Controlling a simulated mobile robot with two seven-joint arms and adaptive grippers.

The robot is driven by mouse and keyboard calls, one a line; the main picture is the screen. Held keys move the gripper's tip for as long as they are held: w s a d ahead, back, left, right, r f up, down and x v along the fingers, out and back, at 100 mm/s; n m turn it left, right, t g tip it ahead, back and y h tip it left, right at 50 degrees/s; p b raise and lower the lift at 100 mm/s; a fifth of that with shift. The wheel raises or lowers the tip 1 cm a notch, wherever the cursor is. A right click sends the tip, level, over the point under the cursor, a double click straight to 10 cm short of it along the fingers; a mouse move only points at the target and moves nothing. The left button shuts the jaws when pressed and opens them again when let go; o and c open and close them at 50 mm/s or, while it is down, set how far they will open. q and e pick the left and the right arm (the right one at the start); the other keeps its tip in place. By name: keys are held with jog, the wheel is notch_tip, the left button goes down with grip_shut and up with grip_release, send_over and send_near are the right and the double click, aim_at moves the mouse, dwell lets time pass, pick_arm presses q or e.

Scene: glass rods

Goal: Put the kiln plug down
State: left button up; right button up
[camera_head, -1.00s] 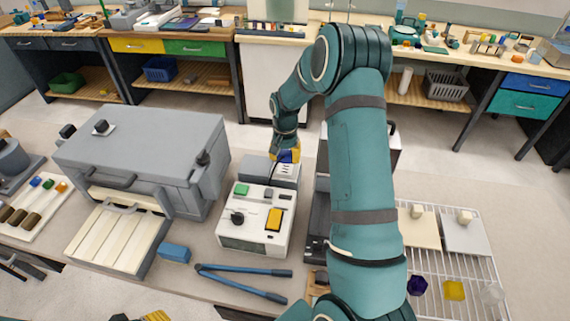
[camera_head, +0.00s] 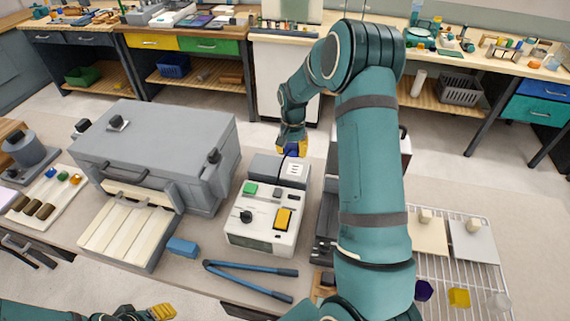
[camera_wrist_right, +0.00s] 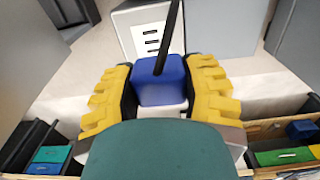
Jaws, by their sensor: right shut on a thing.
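My right gripper (camera_wrist_right: 160,90) is shut on the kiln plug, a blue block (camera_wrist_right: 161,80) with a black cord running up from it in the right wrist view. Its yellow fingers press on both sides of the block. In the head view the plug (camera_head: 291,150) shows small and blue below the right gripper (camera_head: 292,141), at the back edge of a grey box with a white slotted face (camera_head: 294,170). I cannot tell whether it touches that box. My left gripper (camera_head: 158,313) shows only partly at the bottom left, away from the plug.
The grey kiln (camera_head: 160,150) stands at left with its pale door panel (camera_head: 128,232) lowered. A white control box (camera_head: 265,222), a blue block (camera_head: 182,247) and blue-handled tongs (camera_head: 250,268) lie in front. A wire rack (camera_head: 462,268) is at right. Floor lies behind the bench.

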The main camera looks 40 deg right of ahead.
notch_tip(320, 180, up, 4)
jog(key=b, duration=0.2)
send_over(266, 164)
jog(key=shift+f, duration=4.65)
jog(key=shift+a, duration=0.1)
jog(key=shift+f+b, duration=0.35)
jog(key=shift+f, duration=0.3)
jog(key=o, duration=1.2)
jog(key=shift+o, duration=0.2)
jog(key=shift+r, duration=0.15)
